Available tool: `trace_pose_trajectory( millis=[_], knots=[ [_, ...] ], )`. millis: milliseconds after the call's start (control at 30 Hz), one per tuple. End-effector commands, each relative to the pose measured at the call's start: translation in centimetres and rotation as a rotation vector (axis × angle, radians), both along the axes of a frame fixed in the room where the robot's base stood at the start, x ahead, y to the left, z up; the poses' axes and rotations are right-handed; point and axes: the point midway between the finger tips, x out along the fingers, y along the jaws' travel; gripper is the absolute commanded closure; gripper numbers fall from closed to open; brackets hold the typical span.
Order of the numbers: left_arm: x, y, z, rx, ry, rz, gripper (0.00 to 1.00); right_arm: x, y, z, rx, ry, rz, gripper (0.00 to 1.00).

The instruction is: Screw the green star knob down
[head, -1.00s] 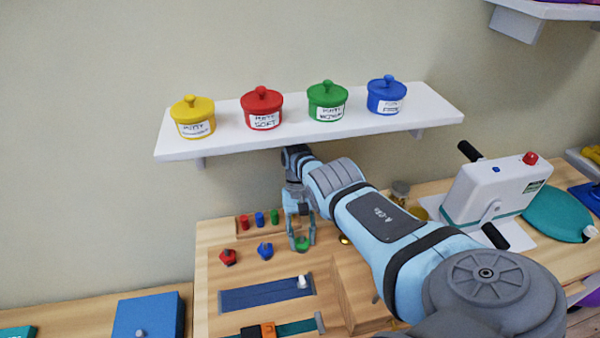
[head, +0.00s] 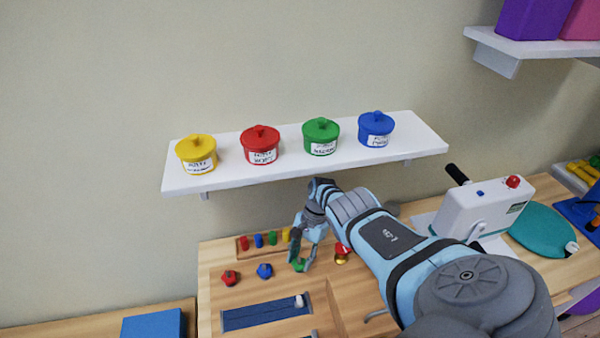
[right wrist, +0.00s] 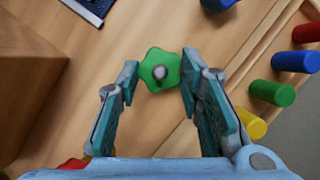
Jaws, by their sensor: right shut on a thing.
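The green star knob (head: 298,266) sits low over the wooden board, partly hidden by my right gripper (head: 303,256). In the right wrist view the green star knob (right wrist: 150,66) lies between the fingertips of my right gripper (right wrist: 159,76), with a grey stud end showing at its middle. The fingers are shut on the knob from both sides. The gripper points down and leans in the head view. I cannot tell how far down the thread the knob sits. My left gripper is not in view.
A red knob (head: 229,278) and a blue knob (head: 265,271) stand left of the green one. Behind is a row of coloured pegs (head: 258,240). A blue slider strip (head: 266,312) lies in front. A white shelf (head: 225,178) with lidded pots hangs above.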

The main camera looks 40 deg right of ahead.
Motion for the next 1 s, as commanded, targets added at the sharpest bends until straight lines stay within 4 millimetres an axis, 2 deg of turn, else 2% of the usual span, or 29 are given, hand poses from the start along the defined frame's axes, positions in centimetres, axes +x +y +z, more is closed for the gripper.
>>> trace_pose_trajectory(
  millis=[33,200,733,767,800,867,1000],
  knots=[
    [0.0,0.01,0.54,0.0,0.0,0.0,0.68,0.21,-0.09,0.49,0.0,-0.006,-0.021,0.94],
    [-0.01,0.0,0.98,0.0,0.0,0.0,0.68,0.23,-0.12,0.35,-0.001,-0.008,-0.076,0.94],
    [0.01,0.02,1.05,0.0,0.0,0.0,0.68,0.38,-0.13,0.25,-0.002,-0.011,-0.101,0.94],
    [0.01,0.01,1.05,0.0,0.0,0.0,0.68,0.39,-0.13,0.25,-0.002,-0.012,-0.101,0.63],
    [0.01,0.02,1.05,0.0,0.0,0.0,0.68,0.38,-0.12,0.24,-0.002,-0.011,-0.101,0.57],
    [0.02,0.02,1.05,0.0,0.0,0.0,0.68,0.34,-0.11,0.22,-0.002,-0.01,-0.101,0.47],
    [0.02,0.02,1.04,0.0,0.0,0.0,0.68,0.19,-0.09,0.12,-0.001,-0.007,-0.099,0.46]
  ],
)
